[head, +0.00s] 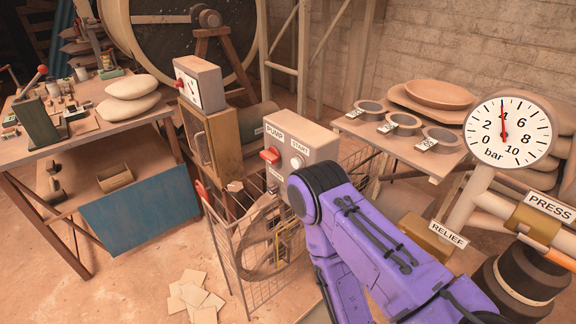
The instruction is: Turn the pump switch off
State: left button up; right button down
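The pump box (318,151) is a grey-beige control box with a PUMP label, standing in the middle of the head view. A red switch handle (270,155) sticks out of its front face under that label. A pale round START button (297,161) sits to its right. A purple and black arm of mine comes in from the lower right and covers the box's lower right part. Its bent joint is right in front of the box. I cannot make out this arm's gripper or whether anything touches the switch. My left gripper is not in view.
A wire cage (229,248) with a wheel inside stands below the box. A workbench (40,146) with tools is at the left. A side table (440,159) with labelled rings is at the right. The bar gauge (508,130) needle points straight up. Paper sheets (192,291) lie on the floor.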

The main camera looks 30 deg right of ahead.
aim_at(272, 156)
jog(key=z, duration=0.55)
jog(key=k, duration=1.25)
jog(key=i, duration=0.4)
jog(key=u, duration=0.75)
jog(key=i, duration=0.8)
jog(key=z, duration=0.7)
jog(key=i, duration=0.65)
jog(key=z, duration=0.75)
